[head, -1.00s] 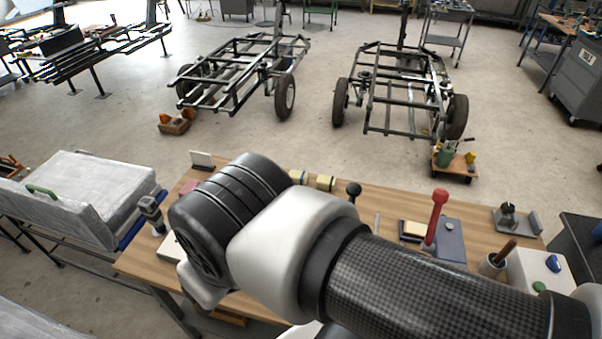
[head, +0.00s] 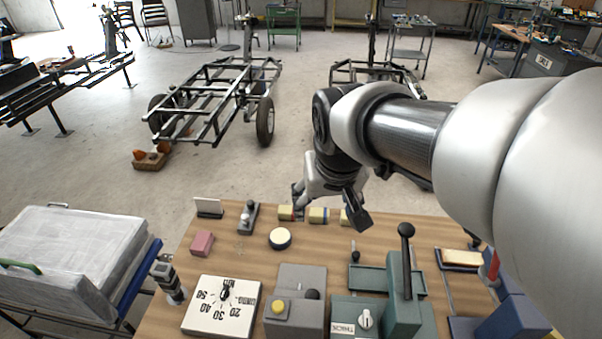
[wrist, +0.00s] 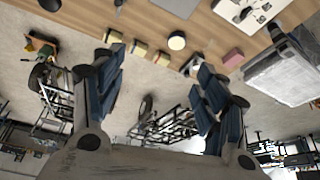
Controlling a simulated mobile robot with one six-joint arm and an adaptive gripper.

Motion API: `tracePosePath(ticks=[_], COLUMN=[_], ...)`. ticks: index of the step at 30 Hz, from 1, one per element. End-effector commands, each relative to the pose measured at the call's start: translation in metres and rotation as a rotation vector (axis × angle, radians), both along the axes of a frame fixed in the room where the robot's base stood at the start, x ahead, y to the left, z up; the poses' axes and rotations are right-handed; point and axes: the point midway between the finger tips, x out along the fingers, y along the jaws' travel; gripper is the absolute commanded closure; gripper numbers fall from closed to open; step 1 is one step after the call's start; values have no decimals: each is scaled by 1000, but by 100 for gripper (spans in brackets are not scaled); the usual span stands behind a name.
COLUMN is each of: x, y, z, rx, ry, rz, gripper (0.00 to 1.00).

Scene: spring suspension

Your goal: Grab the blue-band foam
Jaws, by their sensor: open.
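A row of yellowish foam blocks lies along the far edge of the wooden bench. In the head view, the block with a dark blue band (head: 318,216) is in the middle of the visible ones, with a foam block to its left (head: 286,212) and another to its right (head: 345,217).
On the bench (head: 230,257) are a round white-topped puck (head: 280,238), a pink block (head: 202,243), a grey fixture (head: 247,217), a dial board (head: 222,306) and a green lever unit (head: 404,300). A wrapped case (head: 75,255) stands left. Wheeled frames (head: 220,95) stand beyond.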

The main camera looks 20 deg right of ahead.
Motion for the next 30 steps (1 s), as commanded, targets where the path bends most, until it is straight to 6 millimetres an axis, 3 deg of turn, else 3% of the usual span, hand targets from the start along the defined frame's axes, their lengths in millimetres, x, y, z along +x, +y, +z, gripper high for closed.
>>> tracePosePath(ticks=[1,3,9,15,19,30], x=[28,64,161,227,248,272], y=[-7,-16,-46,-72,-82,-94], z=[-12,-26,-93,-174,-213,-275], rx=[0,-1,0,7,9,13], ry=[12,12,14,10,8,8], rz=[-22,-52,-134,-200,-224,-240], gripper=[27,23,14,14,14,14])
